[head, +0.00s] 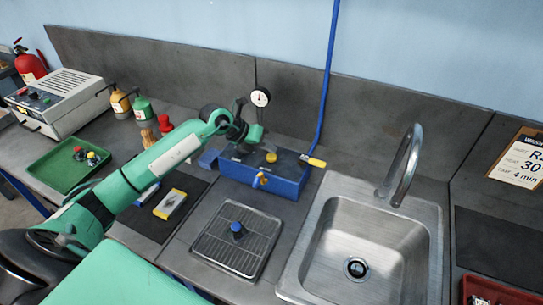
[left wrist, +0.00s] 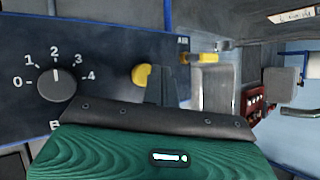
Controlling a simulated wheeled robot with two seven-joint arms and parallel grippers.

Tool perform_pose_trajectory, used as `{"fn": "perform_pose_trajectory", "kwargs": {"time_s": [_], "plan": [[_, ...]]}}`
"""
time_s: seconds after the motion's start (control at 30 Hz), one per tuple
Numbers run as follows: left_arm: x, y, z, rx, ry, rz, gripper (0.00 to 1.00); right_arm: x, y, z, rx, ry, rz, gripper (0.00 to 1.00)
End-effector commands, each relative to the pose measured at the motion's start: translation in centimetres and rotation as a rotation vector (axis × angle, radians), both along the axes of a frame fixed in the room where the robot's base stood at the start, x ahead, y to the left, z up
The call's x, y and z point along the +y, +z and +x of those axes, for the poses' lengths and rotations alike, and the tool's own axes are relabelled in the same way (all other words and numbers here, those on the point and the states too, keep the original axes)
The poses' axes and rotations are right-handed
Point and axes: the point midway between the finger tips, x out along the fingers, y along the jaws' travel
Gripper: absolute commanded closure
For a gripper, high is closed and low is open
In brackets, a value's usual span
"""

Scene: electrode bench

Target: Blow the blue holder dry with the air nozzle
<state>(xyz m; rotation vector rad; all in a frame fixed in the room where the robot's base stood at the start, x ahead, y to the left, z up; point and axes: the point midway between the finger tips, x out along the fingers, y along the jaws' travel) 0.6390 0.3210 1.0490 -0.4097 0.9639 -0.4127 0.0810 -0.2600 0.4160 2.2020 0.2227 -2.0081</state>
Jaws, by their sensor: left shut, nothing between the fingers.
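The small blue holder (head: 237,229) sits upright on the metal drain rack (head: 215,250) left of the sink. The air nozzle (head: 316,162) has a yellow body and hangs on the blue hose at the right end of the blue air box (head: 290,189). Its yellow part also shows in the left wrist view (left wrist: 202,58). My left gripper (head: 252,138) is shut and empty above the box. Its dark fingers (left wrist: 160,85) show near the lever. My right gripper is out of view.
A pressure gauge (head: 260,97) stands behind the box. The sink (head: 308,262) and its tall tap (head: 408,160) lie right of the rack. A green tray (head: 50,166) and bottles are at left. A dark mat with a yellow-and-grey block (head: 170,204) lies under my arm.

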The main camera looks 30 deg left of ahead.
Motion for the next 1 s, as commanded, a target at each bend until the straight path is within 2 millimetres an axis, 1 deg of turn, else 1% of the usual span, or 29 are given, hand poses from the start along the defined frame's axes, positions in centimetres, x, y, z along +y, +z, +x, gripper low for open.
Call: {"fn": "perform_pose_trajectory", "kwargs": {"time_s": [1.0], "plan": [[-0.01,0.01,0.0,0.0,0.0,0.0,1.0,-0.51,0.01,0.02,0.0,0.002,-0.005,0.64]]}}
